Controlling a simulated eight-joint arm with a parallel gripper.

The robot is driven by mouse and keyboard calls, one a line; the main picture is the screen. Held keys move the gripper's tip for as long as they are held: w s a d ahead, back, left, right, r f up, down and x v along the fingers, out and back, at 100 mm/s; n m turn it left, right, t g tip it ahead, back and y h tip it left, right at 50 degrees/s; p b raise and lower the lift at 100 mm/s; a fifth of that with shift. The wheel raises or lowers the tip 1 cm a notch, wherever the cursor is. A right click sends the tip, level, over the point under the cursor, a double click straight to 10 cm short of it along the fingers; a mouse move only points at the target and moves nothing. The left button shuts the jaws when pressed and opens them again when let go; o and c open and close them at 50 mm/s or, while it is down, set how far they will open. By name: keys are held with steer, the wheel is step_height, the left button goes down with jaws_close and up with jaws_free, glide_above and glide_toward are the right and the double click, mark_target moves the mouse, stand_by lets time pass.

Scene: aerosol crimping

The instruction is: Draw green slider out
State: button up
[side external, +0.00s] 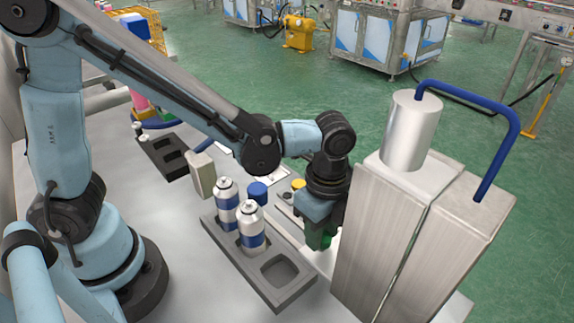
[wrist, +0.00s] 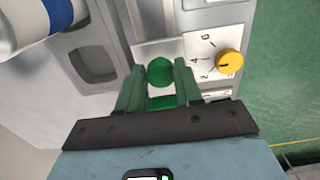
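The green slider (wrist: 160,71) has a rounded bright green knob on a pale metal plate in the wrist view. More green (wrist: 162,102) shows lower between the fingers, and I cannot tell if it is part of the slider. My gripper (wrist: 159,67) points down with its two dark green fingers apart, one on each side of the knob. I cannot tell whether they touch it. In the side external view my gripper (side external: 319,240) is low beside the steel machine, and the slider is hidden there.
A yellow dial (wrist: 229,63) is right of the fingers. A dark tray (side external: 280,276) holds two blue-and-white cans (side external: 227,205) and has an empty recess. The tall steel machine (side external: 390,235) with a blue pipe (side external: 497,150) stands close on the right. A blue cap (side external: 257,191) is behind the tray.

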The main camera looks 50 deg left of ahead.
jaws_close()
steer(key=shift+a, duration=6.3)
steer(key=o, duration=0.5)
jaws_free()
steer(key=shift+r, duration=6.05)
